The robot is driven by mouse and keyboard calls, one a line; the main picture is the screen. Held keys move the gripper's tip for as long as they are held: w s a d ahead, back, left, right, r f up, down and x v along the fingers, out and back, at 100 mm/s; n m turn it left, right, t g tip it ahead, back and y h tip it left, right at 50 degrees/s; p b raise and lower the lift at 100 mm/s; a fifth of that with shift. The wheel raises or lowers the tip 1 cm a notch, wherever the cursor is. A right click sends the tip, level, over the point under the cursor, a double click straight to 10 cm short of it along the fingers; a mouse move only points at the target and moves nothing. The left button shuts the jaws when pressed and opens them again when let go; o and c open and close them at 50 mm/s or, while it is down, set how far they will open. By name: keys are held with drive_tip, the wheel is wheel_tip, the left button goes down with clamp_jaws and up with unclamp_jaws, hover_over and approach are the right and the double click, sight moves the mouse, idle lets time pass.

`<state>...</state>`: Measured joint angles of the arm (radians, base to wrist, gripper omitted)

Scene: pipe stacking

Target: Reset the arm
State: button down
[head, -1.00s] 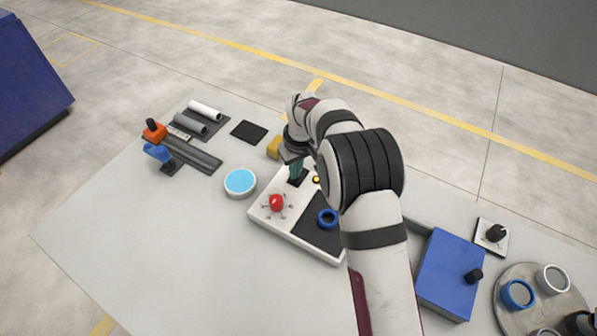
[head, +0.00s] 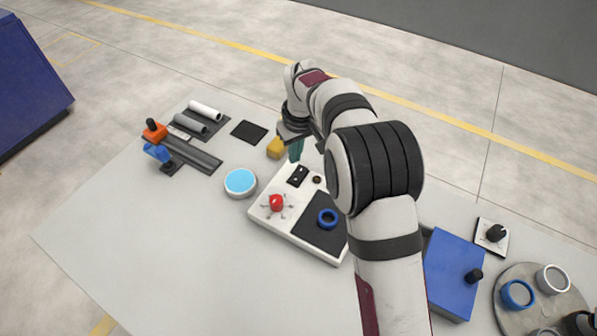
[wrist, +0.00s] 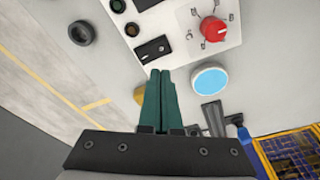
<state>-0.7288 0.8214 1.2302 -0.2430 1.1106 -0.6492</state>
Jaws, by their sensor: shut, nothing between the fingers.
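My gripper (head: 295,150) is above the back edge of the white control panel (head: 262,214), near the yellow object. In the wrist view its green fingers (wrist: 158,98) are together with nothing between them.
A cyan-topped disc (head: 240,182) is left of the panel. A yellow object (head: 275,148) sits behind it. A blue box (head: 452,275) is at the right. The front left table is clear.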

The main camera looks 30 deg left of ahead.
drive_tip(key=shift+r, duration=0.15)
drive_tip(key=s+d+r+m, duration=0.1)
drive_tip(key=d+r+m, duration=0.3)
drive_tip(key=d+r, duration=0.5)
drive_tip(key=s+d+r+m, duration=0.25)
drive_tip(key=s+d, duration=0.25)
drive_tip(key=d, duration=0.3)
drive_tip(key=s+d+r+m, duration=0.1)
drive_tip(key=s+d+m, duration=0.35)
drive_tip(key=d, duration=0.45)
drive_tip(key=s+d+f+m, duration=0.1)
drive_tip(key=s+d+m, duration=0.1)
drive_tip(key=s, duration=0.3)
drive_tip(key=s+d+m, duration=0.2)
drive_tip(key=s, duration=0.3)
drive_tip(key=s+d+f+m+g, duration=0.1)
drive_tip(key=s+d+m, duration=0.1)
drive_tip(key=s, duration=0.3)
drive_tip(key=shift+s+d+f+m, duration=0.3)
drive_tip(key=shift+s+d+f, duration=0.1)
drive_tip(key=shift+d, duration=0.1)
